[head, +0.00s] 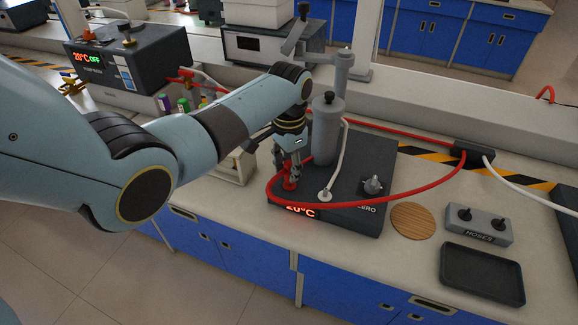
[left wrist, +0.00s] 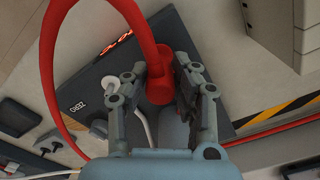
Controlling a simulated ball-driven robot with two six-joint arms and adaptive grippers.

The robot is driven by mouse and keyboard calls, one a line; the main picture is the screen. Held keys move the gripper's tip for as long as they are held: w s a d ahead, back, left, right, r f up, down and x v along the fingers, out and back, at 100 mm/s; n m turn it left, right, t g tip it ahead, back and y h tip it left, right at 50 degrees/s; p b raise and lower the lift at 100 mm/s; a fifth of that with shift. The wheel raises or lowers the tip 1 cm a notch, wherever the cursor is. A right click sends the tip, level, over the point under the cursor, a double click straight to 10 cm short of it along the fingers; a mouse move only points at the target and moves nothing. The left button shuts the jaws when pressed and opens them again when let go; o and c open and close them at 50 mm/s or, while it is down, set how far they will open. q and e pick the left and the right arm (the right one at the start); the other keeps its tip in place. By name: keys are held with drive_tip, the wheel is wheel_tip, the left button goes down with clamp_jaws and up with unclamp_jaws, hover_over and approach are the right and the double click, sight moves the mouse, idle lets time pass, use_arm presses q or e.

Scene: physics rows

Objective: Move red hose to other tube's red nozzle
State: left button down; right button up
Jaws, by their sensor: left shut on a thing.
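My left gripper (head: 291,172) points down over the front left corner of a dark unit (head: 350,205) with a lit 20°C display. It is shut on the end of the red hose (head: 364,200). In the left wrist view the red hose end (left wrist: 160,88) sits between the fingers of the left gripper (left wrist: 160,82). A red fitting (head: 289,185) shows at the fingertips, low on the unit's top. The fingers partly hide it, so I cannot tell whether hose and nozzle are joined. My right gripper is in neither view.
A grey cylinder (head: 327,135) stands on the unit close to my gripper. A white nozzle (head: 325,194) with a white hose is beside it. The red hose loops right to a black block (head: 472,151). A HOSES switch box (head: 478,225) and black tray (head: 482,273) lie right.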

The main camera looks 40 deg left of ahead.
use_arm(q)
drive_tip(key=shift+f, duration=0.8)
idle(0.7)
drive_tip(key=c, duration=0.6)
unclamp_jaws()
drive_tip(key=shift+r, duration=0.15)
wheel_tip(320, 180, up, 7)
drive_tip(key=p, duration=0.7)
